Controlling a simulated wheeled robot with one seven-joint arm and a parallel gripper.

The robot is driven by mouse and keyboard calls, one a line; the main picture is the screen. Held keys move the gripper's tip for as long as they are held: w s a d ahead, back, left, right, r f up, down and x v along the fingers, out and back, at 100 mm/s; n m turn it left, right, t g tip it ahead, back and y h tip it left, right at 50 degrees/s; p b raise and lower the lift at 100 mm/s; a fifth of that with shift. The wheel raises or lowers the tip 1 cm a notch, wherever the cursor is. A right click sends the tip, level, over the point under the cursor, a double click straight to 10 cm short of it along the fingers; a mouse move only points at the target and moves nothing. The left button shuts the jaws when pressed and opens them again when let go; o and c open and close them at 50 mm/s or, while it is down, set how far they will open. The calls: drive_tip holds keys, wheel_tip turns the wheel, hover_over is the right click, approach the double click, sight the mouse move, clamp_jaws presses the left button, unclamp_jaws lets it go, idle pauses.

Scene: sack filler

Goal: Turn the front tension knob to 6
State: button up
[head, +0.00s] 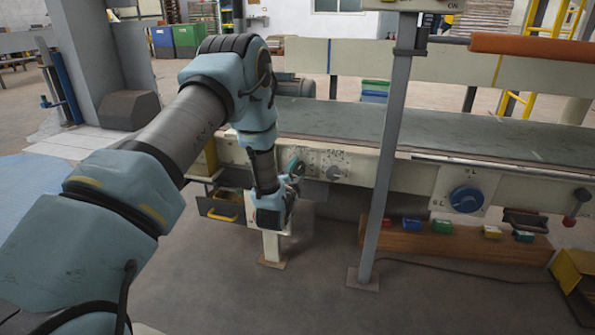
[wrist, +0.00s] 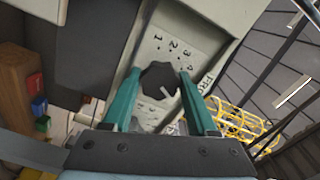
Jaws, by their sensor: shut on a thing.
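The front tension knob (wrist: 158,76) is a dark, many-sided knob on a pale dial plate (wrist: 205,25) in the wrist view. The numbers 1, 2 and 3 read clearly on the plate above it; the lettering "FR" shows at the right. A short white mark on the knob points to the lower right; I cannot tell which number it meets. My gripper (wrist: 160,84) has one teal finger on each side of the knob and is shut on it. In the head view my gripper (head: 293,174) is at the front panel of the conveyor, where it hides the knob.
A grey knob (head: 334,173) sits right of my gripper on the panel. Farther right are a large blue knob (head: 466,199) and a red-tipped lever (head: 570,220). A grey post (head: 385,165) stands in front of the conveyor.

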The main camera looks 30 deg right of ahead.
drive_tip(key=o, duration=1.4)
drive_tip(key=shift+c, duration=0.2)
drive_tip(key=shift+s, duration=0.1)
drive_tip(key=p+v, duration=0.2)
drive_tip(key=v, duration=0.8)
drive_tip(key=shift+s+a, duration=0.2)
drive_tip(key=shift+a, duration=0.1)
